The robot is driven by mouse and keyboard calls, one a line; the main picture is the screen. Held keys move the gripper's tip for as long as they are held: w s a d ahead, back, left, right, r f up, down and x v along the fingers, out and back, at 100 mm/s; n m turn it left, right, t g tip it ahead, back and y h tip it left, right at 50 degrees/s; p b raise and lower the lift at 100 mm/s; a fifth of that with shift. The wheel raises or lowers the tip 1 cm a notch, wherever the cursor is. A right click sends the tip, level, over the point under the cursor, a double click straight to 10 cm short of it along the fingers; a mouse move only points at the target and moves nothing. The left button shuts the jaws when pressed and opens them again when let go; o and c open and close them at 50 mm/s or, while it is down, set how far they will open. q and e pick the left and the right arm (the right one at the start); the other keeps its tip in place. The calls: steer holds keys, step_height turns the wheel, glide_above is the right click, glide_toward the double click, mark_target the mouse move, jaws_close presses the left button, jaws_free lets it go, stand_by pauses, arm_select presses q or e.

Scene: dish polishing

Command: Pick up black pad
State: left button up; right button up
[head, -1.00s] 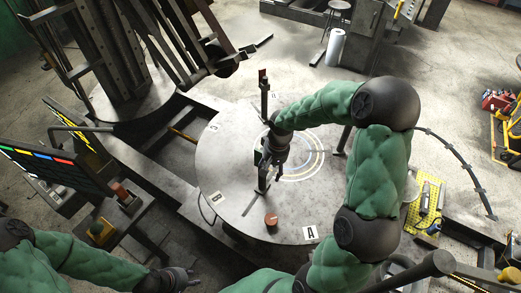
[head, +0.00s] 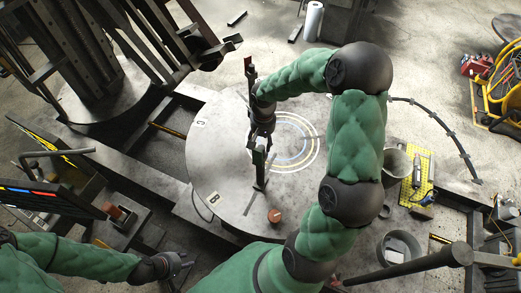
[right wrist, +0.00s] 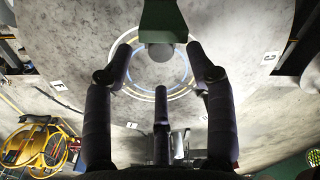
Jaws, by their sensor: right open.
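My right gripper (head: 260,128) is over the round grey turntable (head: 215,180), between two upright dark posts. In the right wrist view the right gripper (right wrist: 160,62) has its dark fingers spread, with nothing between them. A dark green-black block (right wrist: 162,20) with a round grey end shows just beyond the fingertips. It may be the black pad, but I cannot tell for sure. In the head view a small dark upright piece stands on the near post (head: 260,178), partly hidden by the gripper. My left gripper (head: 182,262) is low at the left, off the turntable, apparently empty.
A small copper-coloured cylinder (head: 274,216) stands on the near part of the turntable. A yellow perforated mat (head: 409,190) with tools and a grey bucket (head: 396,165) are at the right. A control panel (head: 45,205) is at the left, and heavy machinery rises behind it.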

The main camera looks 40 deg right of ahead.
mark_target(261, 148)
steer(key=shift+a+f+p, duration=0.1)
steer(key=shift+f+p, duration=0.35)
steer(key=shift+f, duration=2.15)
jaws_close()
